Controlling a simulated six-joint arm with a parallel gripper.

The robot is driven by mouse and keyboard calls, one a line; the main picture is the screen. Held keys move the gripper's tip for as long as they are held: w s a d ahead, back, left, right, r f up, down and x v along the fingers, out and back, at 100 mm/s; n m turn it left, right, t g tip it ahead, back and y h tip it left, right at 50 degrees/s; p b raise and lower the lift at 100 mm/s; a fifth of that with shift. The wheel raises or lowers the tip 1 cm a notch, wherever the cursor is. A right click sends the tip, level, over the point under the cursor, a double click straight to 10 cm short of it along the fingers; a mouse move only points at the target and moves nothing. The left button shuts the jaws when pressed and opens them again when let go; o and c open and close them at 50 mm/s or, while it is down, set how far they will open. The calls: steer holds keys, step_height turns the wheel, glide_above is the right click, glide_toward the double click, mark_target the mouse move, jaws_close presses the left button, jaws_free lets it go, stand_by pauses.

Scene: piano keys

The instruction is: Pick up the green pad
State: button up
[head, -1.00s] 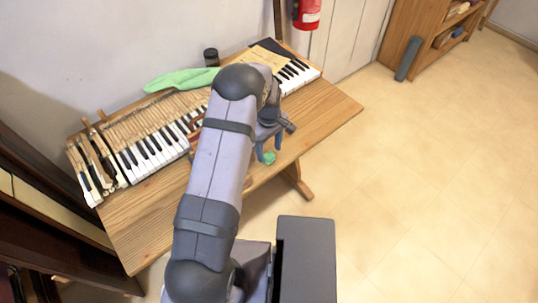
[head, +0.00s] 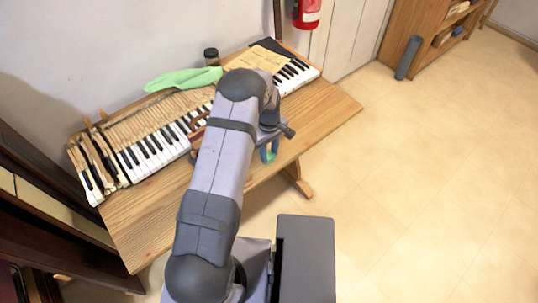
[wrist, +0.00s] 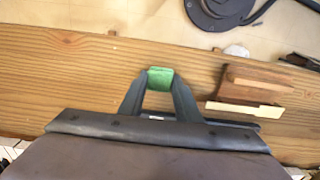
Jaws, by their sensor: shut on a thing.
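The green pad (wrist: 160,77) is a small bright green block between the tips of my gripper (wrist: 159,84) in the wrist view. The two grey fingers are shut on it from both sides. Behind it in that view is the wooden table top. In the head view my gripper (head: 268,153) hangs near the table's front edge, partly hidden by my arm, and only a little of the pad shows at its tips. I cannot tell how high the pad is above the table.
The wooden table (head: 135,222) bears a long piano keyboard (head: 150,145), a green cloth (head: 182,79), a dark jar (head: 211,57) and a yellowish sheet (head: 258,58). In the wrist view, a wooden piece (wrist: 258,78) lies right of my gripper. The table's front right is clear.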

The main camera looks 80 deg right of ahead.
mark_target(269, 154)
steer(key=shift+r, duration=0.1)
step_height(269, 154, up, 10)
steer(key=b, duration=0.3)
stand_by(0.3)
steer(key=o, duration=0.4)
steer(key=c, duration=0.4)
steer(key=shift+o, duration=0.2)
steer(key=w+a+r+n+p, duration=0.1)
steer(key=w+r+n, duration=0.1)
steer(key=w+n, duration=0.7)
steer(key=w+a+r+n+p, duration=0.1)
steer(key=w+n+p, duration=0.1)
steer(key=w+n, duration=0.7)
steer(key=shift+w+a+r, duration=0.15)
steer(key=shift+w+r, duration=0.2)
steer(key=shift+w, duration=0.4)
